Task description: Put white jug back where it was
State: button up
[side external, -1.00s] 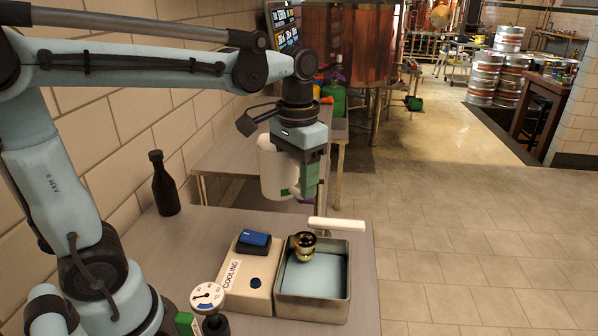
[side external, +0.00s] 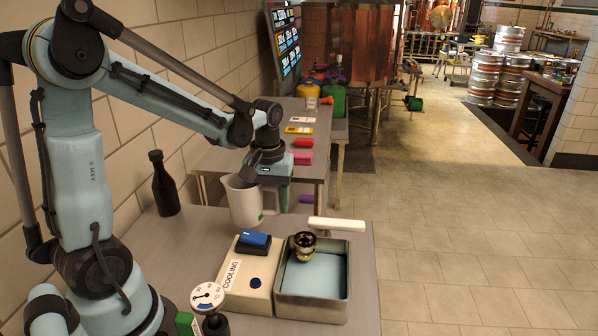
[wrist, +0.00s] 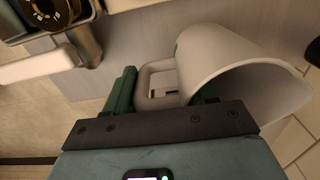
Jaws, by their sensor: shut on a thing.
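The white jug (side external: 244,207) is roughly upright at the back of the near table, behind the cooling unit. Its base is low by the tabletop, but I cannot tell whether it touches. My gripper (side external: 272,195) is at the jug's right side, shut on its handle. In the wrist view, the jug (wrist: 225,65) opens to the right, and the green fingers of my gripper (wrist: 163,95) stand on either side of the handle. The jug's inside is mostly hidden.
A white cooling unit (side external: 247,284) with a metal basin (side external: 312,306) stands just in front of the jug, and a white bar (side external: 337,225) sticks out behind the basin. A dark bottle (side external: 164,185) stands at left by the wall. The tabletop between bottle and jug is clear.

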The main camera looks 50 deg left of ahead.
aim_at(271, 211)
jog(key=shift+f, duration=2.1)
jog(key=shift+f, duration=0.15)
jog(key=o, duration=1.4)
notch_tip(271, 211, up, 12)
jog(key=shift+f, duration=0.15)
jog(key=shift+d+r, duration=0.15)
jog(key=shift+r, duration=0.15)
jog(key=shift+s+d+f+m+t, duration=0.2)
jog(key=shift+s+d+m+t, duration=0.5)
jog(key=shift+d+m+t, duration=0.7)
jog(key=shift+s+d+f+m+t, duration=0.25)
jog(key=shift+s+d+m+t, duration=0.65)
jog(key=shift+d+m, duration=0.85)
jog(key=shift+s+d+f+m+t, duration=0.2)
jog(key=shift+s+d+m+t, duration=0.35)
jog(key=shift+d+m+t, duration=1)
